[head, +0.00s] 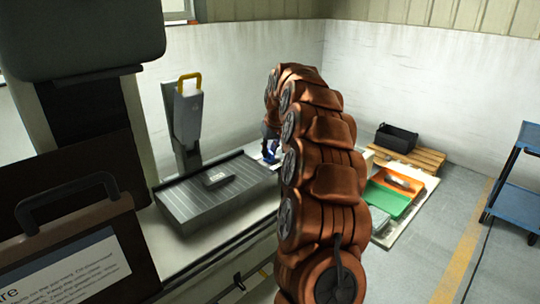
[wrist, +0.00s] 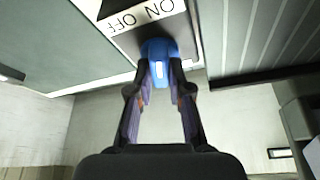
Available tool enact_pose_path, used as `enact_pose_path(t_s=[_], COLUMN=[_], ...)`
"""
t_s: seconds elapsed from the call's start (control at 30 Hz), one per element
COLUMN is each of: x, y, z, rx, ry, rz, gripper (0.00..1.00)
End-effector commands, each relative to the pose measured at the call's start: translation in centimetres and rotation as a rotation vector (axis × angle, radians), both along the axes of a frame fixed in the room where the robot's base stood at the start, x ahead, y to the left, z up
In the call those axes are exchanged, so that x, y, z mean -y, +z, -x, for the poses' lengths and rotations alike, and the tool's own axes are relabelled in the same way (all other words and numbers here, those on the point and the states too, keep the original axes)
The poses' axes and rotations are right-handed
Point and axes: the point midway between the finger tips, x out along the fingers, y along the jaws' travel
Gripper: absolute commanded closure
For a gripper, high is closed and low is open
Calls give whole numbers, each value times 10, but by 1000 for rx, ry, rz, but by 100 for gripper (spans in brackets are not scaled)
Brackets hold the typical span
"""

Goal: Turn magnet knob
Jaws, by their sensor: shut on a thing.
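The blue magnet knob (wrist: 158,49) is at the top middle of the wrist view, with a white mark on its face. My gripper (wrist: 159,67) has its two dark fingers closed on the knob's sides. A white label (wrist: 142,14) reading ON and OFF, upside down in this view, is just beyond the knob. In the head view a small patch of the blue knob (head: 269,151) shows at the right end of the ribbed grey magnet plate (head: 185,207). My brown-covered arm hides most of the gripper there.
A small grey block (head: 217,177) lies on the plate. A grey upright with a yellow handle (head: 189,81) stands behind it. A brown case (head: 60,235) is at the front left. Green and orange trays (head: 388,199), a black crate (head: 396,138) and a blue cart (head: 519,180) are to the right.

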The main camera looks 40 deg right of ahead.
Motion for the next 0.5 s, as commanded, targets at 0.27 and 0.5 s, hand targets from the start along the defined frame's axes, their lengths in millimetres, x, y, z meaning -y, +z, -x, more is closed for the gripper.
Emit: enact_pose_path(t_s=[0.27,0.5], x=[-1,-1], y=[-2,0], z=[-1,-1], rx=[3,4], ry=[-233,-375], rz=[2,1], gripper=[100,100])
